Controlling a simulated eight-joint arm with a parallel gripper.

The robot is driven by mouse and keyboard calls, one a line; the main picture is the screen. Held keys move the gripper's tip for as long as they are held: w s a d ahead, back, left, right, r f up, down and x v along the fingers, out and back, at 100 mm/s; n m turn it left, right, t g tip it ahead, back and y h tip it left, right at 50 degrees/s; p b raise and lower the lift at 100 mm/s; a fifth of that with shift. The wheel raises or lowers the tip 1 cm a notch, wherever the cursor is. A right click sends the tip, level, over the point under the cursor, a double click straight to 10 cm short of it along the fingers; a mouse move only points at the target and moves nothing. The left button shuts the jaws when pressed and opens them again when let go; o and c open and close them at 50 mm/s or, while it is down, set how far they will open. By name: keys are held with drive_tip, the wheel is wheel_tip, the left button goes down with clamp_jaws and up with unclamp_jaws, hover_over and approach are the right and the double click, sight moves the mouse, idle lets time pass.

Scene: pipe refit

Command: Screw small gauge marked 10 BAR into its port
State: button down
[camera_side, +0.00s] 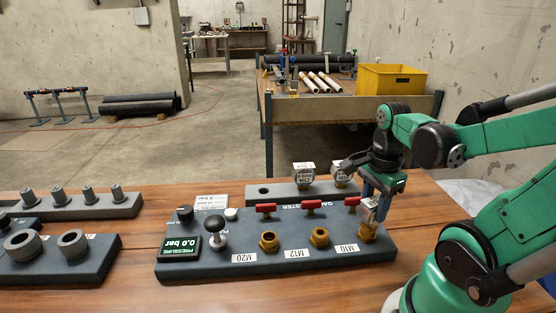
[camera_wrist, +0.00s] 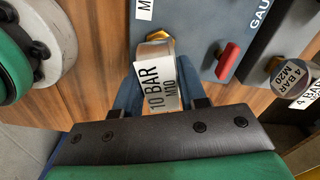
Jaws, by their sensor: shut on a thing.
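The small gauge (camera_side: 367,209) has a metal case and a white tag. In the wrist view the gauge (camera_wrist: 157,88) reads 10 BAR M10. My gripper (camera_side: 374,198) is shut on it, with a blue finger on each side of the case in the wrist view (camera_wrist: 158,95). The brass M10 port (camera_side: 368,232) is at the right end of the dark tester block (camera_side: 210,272). The gauge is directly above this port, close to or touching it. Whether its thread is engaged is hidden. The port's brass edge also shows in the wrist view (camera_wrist: 158,36).
Brass ports M20 (camera_side: 268,242) and M12 (camera_side: 319,237) appear empty. Red valve handles (camera_side: 312,205) stand behind the ports. A grey rack (camera_side: 280,201) behind holds two other gauges (camera_side: 303,174). The pressure display (camera_side: 180,248) reads 0.0 bar. Fitting blocks (camera_side: 85,265) lie left.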

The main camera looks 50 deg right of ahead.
drive_tip(key=m, duration=0.3)
drive_tip(key=shift+m, duration=0.4)
drive_tip(key=shift+m, duration=0.9)
drive_tip(key=m, duration=0.4)
drive_tip(key=shift+c, duration=0.2)
unclamp_jaws()
drive_tip(key=shift+r, duration=0.15)
drive_tip(key=shift+r, duration=4.85)
